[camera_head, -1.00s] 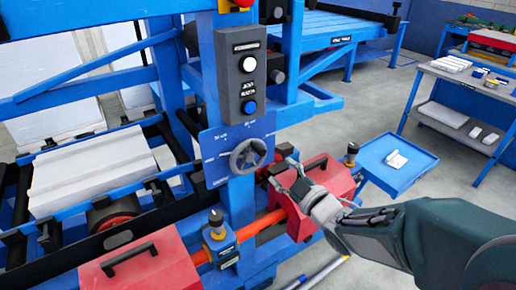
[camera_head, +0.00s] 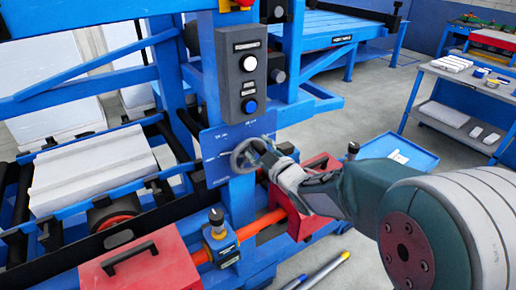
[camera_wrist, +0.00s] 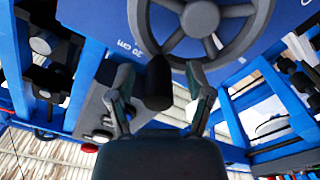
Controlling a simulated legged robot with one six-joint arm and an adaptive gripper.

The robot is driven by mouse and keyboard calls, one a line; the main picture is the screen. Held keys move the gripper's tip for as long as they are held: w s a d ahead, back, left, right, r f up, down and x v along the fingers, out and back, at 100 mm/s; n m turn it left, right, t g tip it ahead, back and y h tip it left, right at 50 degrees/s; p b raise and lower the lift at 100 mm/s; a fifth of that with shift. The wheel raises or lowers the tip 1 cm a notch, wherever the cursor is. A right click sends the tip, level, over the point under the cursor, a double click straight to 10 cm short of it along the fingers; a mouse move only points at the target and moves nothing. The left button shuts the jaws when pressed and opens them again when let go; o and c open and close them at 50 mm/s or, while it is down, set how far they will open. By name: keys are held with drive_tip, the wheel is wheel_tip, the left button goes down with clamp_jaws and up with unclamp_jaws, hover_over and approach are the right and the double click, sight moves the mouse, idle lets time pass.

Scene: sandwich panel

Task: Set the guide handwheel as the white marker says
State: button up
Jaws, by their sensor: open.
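The grey spoked handwheel (camera_head: 234,156) is on the blue panel (camera_head: 213,145) of the machine's column. In the wrist view its hub and spokes (camera_wrist: 200,18) fill the top, and its dark crank knob (camera_wrist: 158,84) points towards me. My gripper (camera_wrist: 159,72) is open, with one finger on each side of the knob; I cannot tell whether either finger touches it. In the head view my gripper (camera_head: 268,160) covers the wheel's right side. A white "20 cm" label (camera_wrist: 132,47) shows beside the wheel. The other panel marks are too small to read, and I cannot pick out the marker.
A dark button box (camera_head: 240,75) with a white and a blue button is above the wheel. Red boxes with handles (camera_head: 140,275) and an orange bar (camera_head: 262,223) lie below. A blue tray (camera_head: 420,158) and a grey cart (camera_head: 465,75) stand to the right.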

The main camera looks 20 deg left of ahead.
sight(264, 145)
clamp_jaws()
drive_tip(key=shift+d, duration=0.1)
drive_tip(key=m, duration=0.1)
drive_tip(key=w+m, duration=0.1)
drive_tip(key=shift+d+f+m, duration=0.15)
drive_tip(key=shift+d+m, duration=0.2)
drive_tip(key=shift+m, duration=0.05)
drive_tip(key=m, duration=0.2)
drive_tip(key=w+d+f+m, duration=0.1)
drive_tip(key=m, duration=0.1)
drive_tip(key=f+m, duration=0.1)
drive_tip(key=m, duration=0.2)
drive_tip(key=shift+w+d, duration=0.3)
drive_tip(key=shift+w, duration=0.1)
drive_tip(key=shift+w+d+f+m, duration=0.1)
drive_tip(key=shift+f+m, duration=0.6)
drive_tip(key=shift+m, duration=0.9)
drive_tip(key=shift+w+d+f+m, duration=0.1)
drive_tip(key=shift+f+m, duration=0.55)
drive_tip(key=shift+m, duration=0.95)
drive_tip(key=shift+w+d+f+m, duration=0.1)
drive_tip(key=shift+f+m, duration=0.6)
drive_tip(key=shift+m, duration=0.9)
